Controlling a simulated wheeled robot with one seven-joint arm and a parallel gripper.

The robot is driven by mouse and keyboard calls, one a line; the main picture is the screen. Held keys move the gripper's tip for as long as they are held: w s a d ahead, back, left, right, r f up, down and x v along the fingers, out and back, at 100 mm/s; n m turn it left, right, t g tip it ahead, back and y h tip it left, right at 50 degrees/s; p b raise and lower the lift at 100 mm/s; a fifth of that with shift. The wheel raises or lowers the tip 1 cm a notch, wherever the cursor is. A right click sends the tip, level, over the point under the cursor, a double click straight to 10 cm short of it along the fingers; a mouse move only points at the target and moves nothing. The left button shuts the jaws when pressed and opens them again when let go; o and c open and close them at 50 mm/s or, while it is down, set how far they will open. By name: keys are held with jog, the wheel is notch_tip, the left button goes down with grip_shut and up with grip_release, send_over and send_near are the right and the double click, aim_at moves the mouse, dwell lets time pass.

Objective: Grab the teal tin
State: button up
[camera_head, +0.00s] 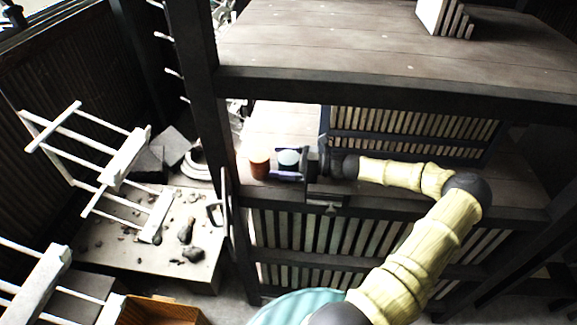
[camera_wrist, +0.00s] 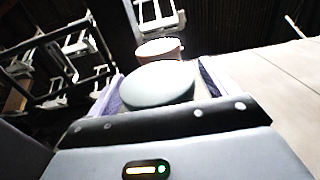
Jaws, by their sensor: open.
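The teal tin (camera_head: 289,158) stands on the shelf of the dark frame, its pale round top showing. In the wrist view the teal tin (camera_wrist: 158,85) sits between the two purple fingers of my gripper (camera_wrist: 158,92). My gripper (camera_head: 287,163) reaches in from the right, with a finger on either side of the tin. The jaws are open around it. The lower part of the tin is hidden by the fingers and palm, and I cannot tell whether they touch it.
An orange-brown tin (camera_head: 259,165) stands just left of the teal tin; it shows beyond it in the wrist view (camera_wrist: 160,48). A dark post (camera_head: 196,90) rises at the shelf's left end. A plank deck (camera_head: 380,45) lies above. White racks (camera_head: 100,165) stand at left.

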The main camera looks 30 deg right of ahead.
aim_at(282, 156)
jog(key=shift+c, duration=0.5)
jog(key=c, duration=1.2)
jog(key=shift+r, duration=0.1)
jog(key=shift+r+b, duration=0.3)
jog(key=shift+r, duration=0.25)
jog(key=shift+r+b, duration=0.3)
jog(key=shift+r, duration=0.6)
jog(key=b+v, duration=0.3)
jog(key=v, duration=1.4)
jog(key=shift+r, duration=0.15)
jog(key=shift+s+d, duration=0.3)
jog(key=shift+d, duration=0.1)
jog(key=shift+r, duration=0.1)
